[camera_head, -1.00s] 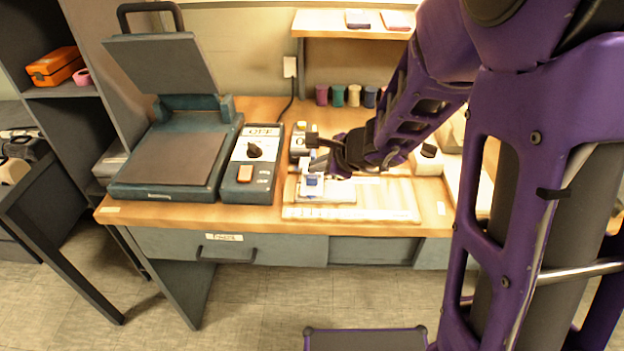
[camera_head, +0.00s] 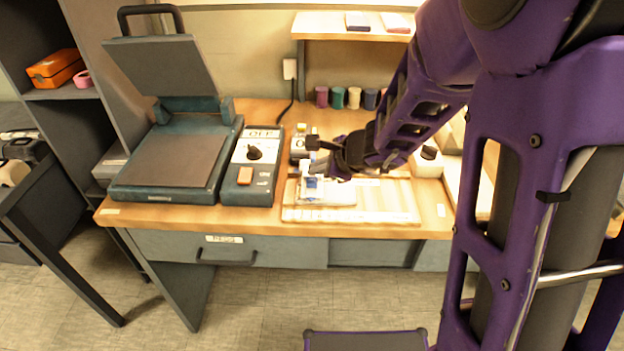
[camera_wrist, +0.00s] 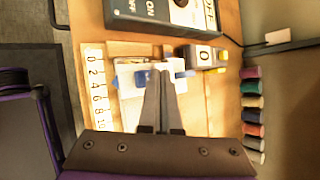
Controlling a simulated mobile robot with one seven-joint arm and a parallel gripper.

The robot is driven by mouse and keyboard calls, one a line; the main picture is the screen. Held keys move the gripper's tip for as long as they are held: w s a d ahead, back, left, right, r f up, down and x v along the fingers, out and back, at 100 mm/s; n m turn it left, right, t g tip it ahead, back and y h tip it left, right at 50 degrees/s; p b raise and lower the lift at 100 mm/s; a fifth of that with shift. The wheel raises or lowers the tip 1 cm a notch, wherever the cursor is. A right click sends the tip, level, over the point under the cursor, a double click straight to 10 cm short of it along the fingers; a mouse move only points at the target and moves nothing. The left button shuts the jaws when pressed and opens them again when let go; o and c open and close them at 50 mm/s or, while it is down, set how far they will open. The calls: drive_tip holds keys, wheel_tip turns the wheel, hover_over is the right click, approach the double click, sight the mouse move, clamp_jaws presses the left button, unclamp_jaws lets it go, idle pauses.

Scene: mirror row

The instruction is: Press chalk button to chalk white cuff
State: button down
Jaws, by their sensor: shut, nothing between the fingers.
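My gripper (camera_head: 326,172) is shut and empty, with its fingers pointing down over a small white piece with blue parts (camera_head: 312,190) on the pale board. In the wrist view the two fingertips (camera_wrist: 163,74) are together, just beside a blue part (camera_wrist: 141,78) on the white piece (camera_wrist: 128,72). I cannot tell whether they touch it. A small grey device with a white dial marked 0 (camera_wrist: 205,56) stands beyond the fingertips. No chalk button or white cuff can be told apart for sure; the fingers hide part of the white piece.
A press with a raised lid (camera_head: 165,165) and a control box marked OFF (camera_head: 250,165) stand to the left. Several coloured spools (camera_head: 338,97) line the back. The pale board (camera_head: 390,200) has a scale (camera_wrist: 96,88) along its edge and is mostly clear at right.

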sight(316, 182)
drive_tip(key=shift+f, duration=0.15)
idle(0.6)
drive_tip(key=shift+f, duration=0.3)
drive_tip(key=shift+f, duration=0.55)
idle(0.6)
drive_tip(key=shift+r, duration=0.15)
drive_tip(key=shift+r+p, duration=0.5)
drive_tip(key=shift+r, duration=0.35)
drive_tip(key=shift+r+p, duration=1.95)
drive_tip(key=shift+r, duration=0.55)
